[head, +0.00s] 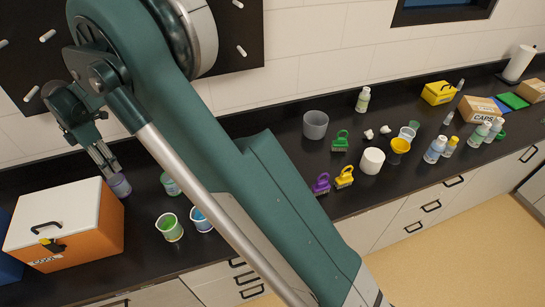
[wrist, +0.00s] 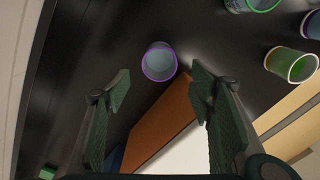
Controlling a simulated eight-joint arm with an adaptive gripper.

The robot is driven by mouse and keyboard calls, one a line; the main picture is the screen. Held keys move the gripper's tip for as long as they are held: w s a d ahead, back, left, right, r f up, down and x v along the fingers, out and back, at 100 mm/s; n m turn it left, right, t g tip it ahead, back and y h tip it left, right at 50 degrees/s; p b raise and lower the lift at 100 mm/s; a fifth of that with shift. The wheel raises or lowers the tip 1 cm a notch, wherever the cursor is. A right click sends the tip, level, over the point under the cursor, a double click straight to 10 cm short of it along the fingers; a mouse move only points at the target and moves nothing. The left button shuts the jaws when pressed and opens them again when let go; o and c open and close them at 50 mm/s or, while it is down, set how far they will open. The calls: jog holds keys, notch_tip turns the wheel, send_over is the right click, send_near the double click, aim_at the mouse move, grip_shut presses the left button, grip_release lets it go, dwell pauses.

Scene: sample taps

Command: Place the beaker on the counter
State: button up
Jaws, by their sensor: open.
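A purple-rimmed beaker (wrist: 158,63) shows in the wrist view just beyond and between my fingertips. It appears to stand on the dark counter (wrist: 90,45); in the head view this purple beaker (head: 121,187) is just below my gripper (head: 105,160), beside the orange box. My gripper (wrist: 160,85) is open and empty, with its two fingers spread apart. Other cups with coloured rims stand nearby: a green cup (head: 169,228), a blue cup (head: 202,220) and another green-rimmed one (head: 170,184), partly hidden by my arm.
An orange box with a white lid (head: 90,250) stands close beside the purple beaker. My arm hides part of the counter's middle. Farther right are a grey pot (head: 315,125), a white pot (head: 372,161), purple and yellow brushes, bottles and boxes. A dark pegboard (head: 235,40) hangs behind.

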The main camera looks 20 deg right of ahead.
jog(key=s+d+r+m+t, duration=0.1)
jog(key=s+d+r+m, duration=0.25)
jog(key=d+r, duration=0.55)
jog(key=s+d+r+m+t+y, duration=0.1)
jog(key=s+d+r+m, duration=0.3)
jog(key=d, duration=0.9)
jog(key=s+d+r+m+t, duration=0.15)
jog(key=d+r+m, duration=0.25)
jog(key=d+r, duration=0.55)
jog(key=s+d+m+t, duration=0.2)
jog(key=s+d+m, duration=0.5)
jog(key=s+d, duration=0.75)
jog(key=s+d+f+m+t, duration=0.1)
jog(key=s+d+f+m, duration=0.1)
jog(key=s+d, duration=0.3)
jog(key=s+d+f+m+h, duration=0.1)
jog(key=s+d+f+m, duration=0.2)
jog(key=s+d, duration=0.3)
jog(key=shift+s+m+t, duration=0.35)
jog(key=shift+s+m, duration=0.5)
jog(key=shift+s, duration=0.05)
